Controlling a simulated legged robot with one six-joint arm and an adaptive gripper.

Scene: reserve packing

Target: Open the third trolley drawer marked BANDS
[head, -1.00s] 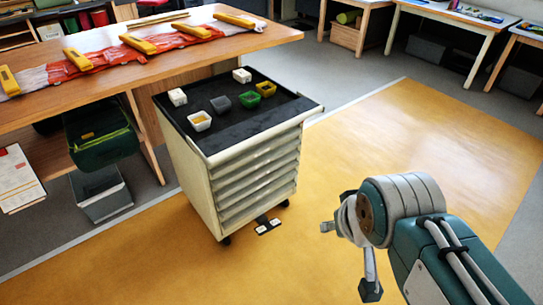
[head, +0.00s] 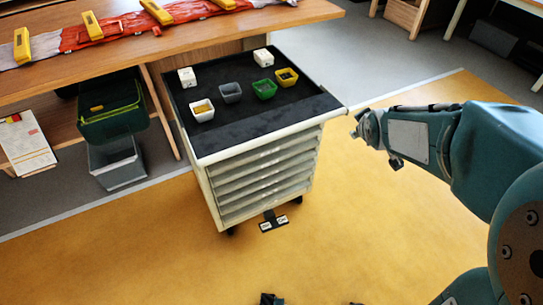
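The trolley (head: 208,194) is a cream cabinet on castors with a black tray top (head: 240,119). Its front has a stack of several shallow drawers (head: 266,177), all looking closed. The label BANDS cannot be read from here. My gripper (head: 362,127) is at the right of the trolley, close to its top right corner and a little apart from the drawer fronts in the picture. Its fingers are small and partly hidden behind the wrist, so its opening cannot be made out.
Small white, grey, green and yellow containers (head: 231,92) stand on the trolley top. A wooden bench (head: 186,39) with a red and white strip is behind. The yellow floor (head: 340,225) in front is largely clear.

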